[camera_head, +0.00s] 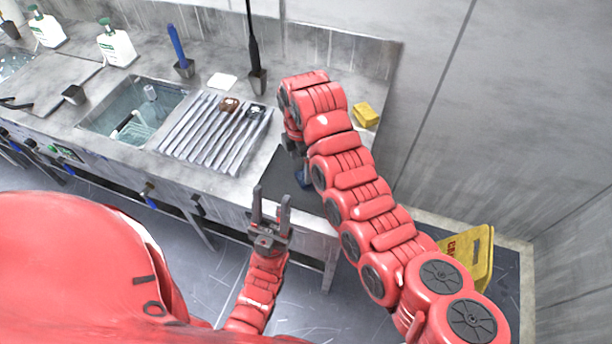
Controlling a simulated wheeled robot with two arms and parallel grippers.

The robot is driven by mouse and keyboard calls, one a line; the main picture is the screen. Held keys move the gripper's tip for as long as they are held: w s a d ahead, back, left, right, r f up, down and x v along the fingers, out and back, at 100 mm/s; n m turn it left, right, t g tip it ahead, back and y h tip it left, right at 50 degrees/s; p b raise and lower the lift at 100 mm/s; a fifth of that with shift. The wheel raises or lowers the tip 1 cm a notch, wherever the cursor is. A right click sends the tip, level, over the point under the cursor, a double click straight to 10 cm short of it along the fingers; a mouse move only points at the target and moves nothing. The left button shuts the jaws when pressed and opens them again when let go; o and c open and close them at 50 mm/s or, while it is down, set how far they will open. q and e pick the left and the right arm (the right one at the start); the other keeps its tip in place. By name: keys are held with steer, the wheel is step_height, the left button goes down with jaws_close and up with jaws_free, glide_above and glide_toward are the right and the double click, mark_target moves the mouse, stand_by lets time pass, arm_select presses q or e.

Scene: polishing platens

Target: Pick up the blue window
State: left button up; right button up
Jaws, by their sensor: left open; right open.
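A small dark blue object (303,179), perhaps the blue window, lies on the dark mat (270,180) at the right end of the steel counter. It is partly hidden by my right arm. My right gripper (293,148) is over the mat, just above the blue object in the picture; its fingers are mostly hidden and I cannot tell whether they touch it. My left gripper (271,200) is open and empty, with its two fingers pointing up, in front of the counter's front edge.
A ribbed drainboard (205,130) holds a brown and a black item. A sink (135,108) is left of it. Holders with a blue-handled tool (177,45) and a black rod (253,45) stand behind. A yellow sponge (365,114) and yellow floor sign (470,255) are right.

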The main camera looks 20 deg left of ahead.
mark_target(302, 177)
steer(key=shift+d+f+p, duration=0.1)
steer(key=shift+f+p, duration=0.3)
steer(key=shift+p, duration=0.1)
step_height(302, 177, down, 5)
steer(key=shift+w+r+p, duration=0.1)
steer(key=shift+r+p, duration=0.1)
steer(key=shift+p, duration=0.75)
steer(key=c, duration=1.5)
jaws_close()
steer(key=shift+r, duration=0.2)
